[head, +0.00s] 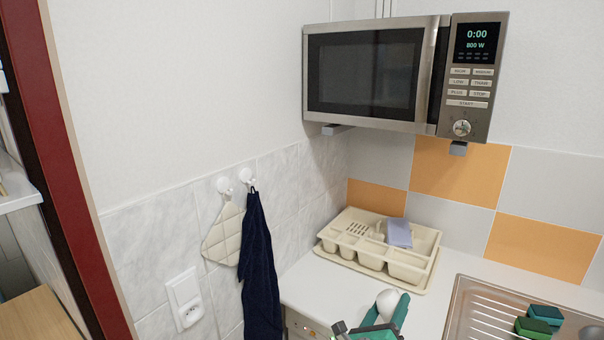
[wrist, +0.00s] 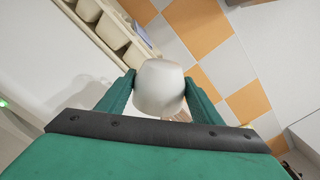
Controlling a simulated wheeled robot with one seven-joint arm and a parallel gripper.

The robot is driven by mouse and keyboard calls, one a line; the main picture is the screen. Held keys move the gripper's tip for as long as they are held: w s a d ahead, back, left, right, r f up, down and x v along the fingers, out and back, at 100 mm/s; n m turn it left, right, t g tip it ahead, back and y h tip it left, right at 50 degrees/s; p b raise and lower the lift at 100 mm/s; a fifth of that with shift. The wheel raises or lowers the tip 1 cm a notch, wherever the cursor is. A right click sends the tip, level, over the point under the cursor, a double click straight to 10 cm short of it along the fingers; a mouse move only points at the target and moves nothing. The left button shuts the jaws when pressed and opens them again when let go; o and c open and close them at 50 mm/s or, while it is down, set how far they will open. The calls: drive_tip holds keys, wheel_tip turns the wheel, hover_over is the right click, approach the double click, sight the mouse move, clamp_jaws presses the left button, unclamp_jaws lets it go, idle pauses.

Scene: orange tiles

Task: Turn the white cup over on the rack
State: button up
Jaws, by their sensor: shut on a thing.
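The white cup (wrist: 158,88) is between the two green fingers of my gripper (wrist: 160,95) in the wrist view, with a finger against each side. In the head view the white cup (head: 388,302) shows at the bottom, held by my gripper (head: 386,312) over the counter in front of the rack. I cannot tell which way its mouth faces. The cream dish rack (head: 432,258) stands on the counter in the corner, and its edge also shows at the upper left of the wrist view (wrist: 105,50). A bluish-grey item (head: 398,232) stands in the rack.
A microwave (head: 400,75) hangs on the wall above the rack. A steel sink (head: 480,300) is at the right, with green sponges (head: 540,320) on it. A dark towel (head: 259,265) and a quilted pot holder (head: 222,235) hang on the left wall.

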drive_tip(key=m, duration=0.5)
drive_tip(key=shift+a+r, duration=0.1)
drive_tip(key=shift+a, duration=0.05)
drive_tip(key=shift+m, duration=1.6)
drive_tip(key=shift+s, duration=0.15)
drive_tip(key=shift+s+a, duration=0.3)
drive_tip(key=shift+s, duration=0.4)
drive_tip(key=shift+f, duration=4.45)
